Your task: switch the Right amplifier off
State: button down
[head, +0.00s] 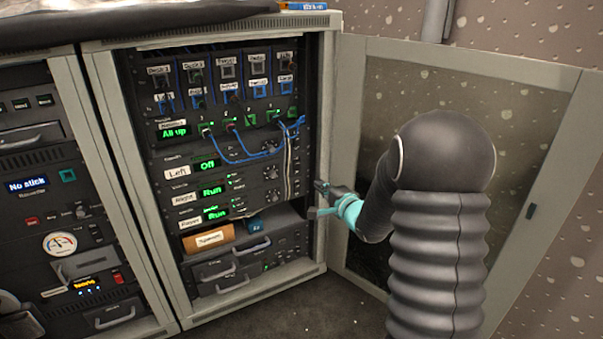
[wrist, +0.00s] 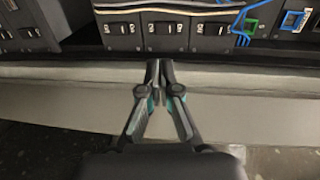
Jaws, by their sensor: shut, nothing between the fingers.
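The Right amplifier (head: 212,191) is the middle of three stacked amplifier units in the open rack in the head view. Its green display reads "Run". The Left unit (head: 208,167) above reads "Off", and the unit below (head: 215,215) reads "Run". My gripper (head: 319,198) is at the rack's right front edge, level with these units. In the wrist view my gripper (wrist: 160,64) is shut and empty. Its tips are short of a row of three black switches, pointing at the middle one (wrist: 164,28). I cannot read the switch positions.
The rack door (head: 450,110) stands open on the right, behind my arm. Blue patch cables (head: 240,158) hang above the amplifiers, and pale cables (head: 287,165) run down near the rack's right side. A box (head: 208,239) sits on the shelf below.

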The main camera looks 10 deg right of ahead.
aim_at(297, 169)
jog(key=x, duration=1.2)
jog(key=shift+w+b, duration=0.15)
jog(key=shift+b, duration=0.2)
